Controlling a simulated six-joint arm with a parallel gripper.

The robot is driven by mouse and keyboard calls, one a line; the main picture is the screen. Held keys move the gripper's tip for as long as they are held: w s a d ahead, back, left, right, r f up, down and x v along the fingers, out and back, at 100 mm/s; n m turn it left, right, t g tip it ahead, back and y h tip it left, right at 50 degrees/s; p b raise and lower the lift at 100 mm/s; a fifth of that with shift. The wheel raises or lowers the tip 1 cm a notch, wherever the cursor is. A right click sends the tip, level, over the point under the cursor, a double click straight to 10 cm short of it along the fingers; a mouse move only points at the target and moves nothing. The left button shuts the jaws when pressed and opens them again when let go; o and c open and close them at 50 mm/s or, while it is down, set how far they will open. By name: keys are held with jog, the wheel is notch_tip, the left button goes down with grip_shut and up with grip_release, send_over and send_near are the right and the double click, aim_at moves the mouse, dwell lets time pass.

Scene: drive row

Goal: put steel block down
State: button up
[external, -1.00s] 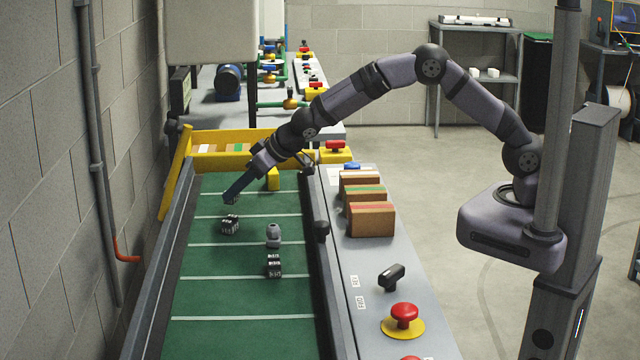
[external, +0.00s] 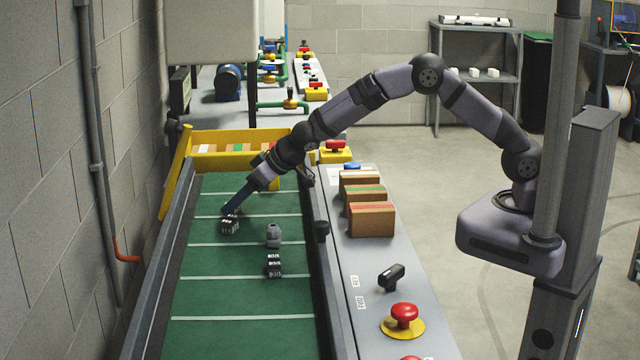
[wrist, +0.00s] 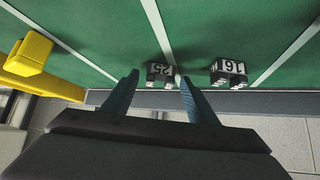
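My gripper (wrist: 159,75) is low over the green conveyor belt, and its two dark fingers stand apart in the wrist view. A small dark block with a white label reading 25 (wrist: 162,76) sits between the fingertips, with a narrow gap on each side. It seems to rest on the belt at a white line. A similar block marked 16 (wrist: 228,73) lies on the belt to its right, clear of the fingers. In the external view my gripper (external: 230,211) is just behind the 16 block (external: 229,227). The 25 block is mostly hidden there.
A grey rounded part (external: 273,235) and a black labelled block (external: 274,265) stand on the belt to the right. A yellow bin (external: 215,162) closes the far end. Dark rails flank the belt. The near belt is clear.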

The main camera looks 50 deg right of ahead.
jog(key=shift+r, duration=0.1)
jog(key=shift+r+p, duration=0.15)
jog(key=shift+p, duration=0.15)
jog(key=b+v, duration=0.2)
jog(key=v, duration=1)
jog(key=s+d+p, duration=0.1)
jog(key=d, duration=0.2)
jog(key=d+m+g+h+p, duration=0.1)
jog(key=d, duration=0.3)
jog(key=s+d+h+p, duration=0.1)
jog(key=d, duration=0.3)
jog(key=shift+s+d+r+g+p, duration=0.2)
jog(key=shift+s+d+g+p, duration=0.05)
jog(key=shift+s+g+p, duration=0.1)
jog(key=s+d+m+g+h+p, duration=0.2)
jog(key=s+d+m+g+p, duration=0.3)
jog(key=s+d, duration=1)
jog(key=s+d+n+g+p, duration=0.1)
jog(key=s+d+p, duration=0.2)
jog(key=s, duration=0.7)
jog(key=shift+s+d+g+y, duration=0.3)
jog(key=shift+d+g, duration=0.05)
jog(key=shift+d, duration=0.3)
